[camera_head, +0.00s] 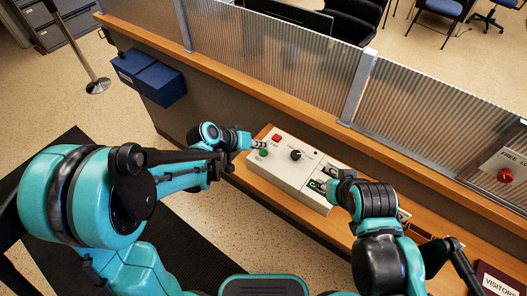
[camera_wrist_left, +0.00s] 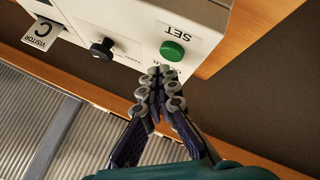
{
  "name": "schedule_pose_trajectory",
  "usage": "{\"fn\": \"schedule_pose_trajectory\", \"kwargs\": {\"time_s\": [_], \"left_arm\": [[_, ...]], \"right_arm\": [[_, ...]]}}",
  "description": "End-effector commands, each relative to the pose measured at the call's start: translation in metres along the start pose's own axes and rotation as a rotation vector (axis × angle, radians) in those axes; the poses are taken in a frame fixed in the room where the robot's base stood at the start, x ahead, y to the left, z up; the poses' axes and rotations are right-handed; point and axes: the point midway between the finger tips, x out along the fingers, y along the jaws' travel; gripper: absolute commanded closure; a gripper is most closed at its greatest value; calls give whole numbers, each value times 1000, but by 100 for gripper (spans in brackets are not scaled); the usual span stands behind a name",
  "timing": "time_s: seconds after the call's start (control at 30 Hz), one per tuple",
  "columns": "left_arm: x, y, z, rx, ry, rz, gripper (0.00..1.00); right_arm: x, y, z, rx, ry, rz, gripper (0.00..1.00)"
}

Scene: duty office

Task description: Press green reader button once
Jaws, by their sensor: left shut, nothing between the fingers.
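The white reader box (camera_head: 312,195) sits on the wooden counter. Its green button (camera_head: 263,153) is at the left end, and shows in the left wrist view (camera_wrist_left: 172,51) beside the word SET. My left gripper (camera_head: 262,144) is shut and empty, its fingertips close to the green button. In the left wrist view the closed fingertips (camera_wrist_left: 162,72) appear just below the button; I cannot tell whether they touch. My right gripper (camera_head: 322,181) is over the right part of the box; its finger opening is too small to tell.
A red button (camera_head: 277,138) and a black knob (camera_head: 296,155) are also on the box. The knob shows in the left wrist view (camera_wrist_left: 102,48), with a visitor card (camera_wrist_left: 42,32) beyond it. A ribbed screen (camera_head: 290,62) stands behind the counter. A blue box (camera_head: 150,78) hangs at left.

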Motion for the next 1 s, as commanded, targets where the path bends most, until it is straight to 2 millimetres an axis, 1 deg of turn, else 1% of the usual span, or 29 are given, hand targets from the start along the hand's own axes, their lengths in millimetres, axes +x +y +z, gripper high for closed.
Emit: {"fn": "schedule_pose_trajectory", "kwargs": {"time_s": [0.63,1.0], "left_arm": [[0,0,0,0,0,0,100],[6,-5,5,0,0,0,100]], "right_arm": [[0,0,0,0,0,0,60],[8,0,6,0,0,0,60]]}}
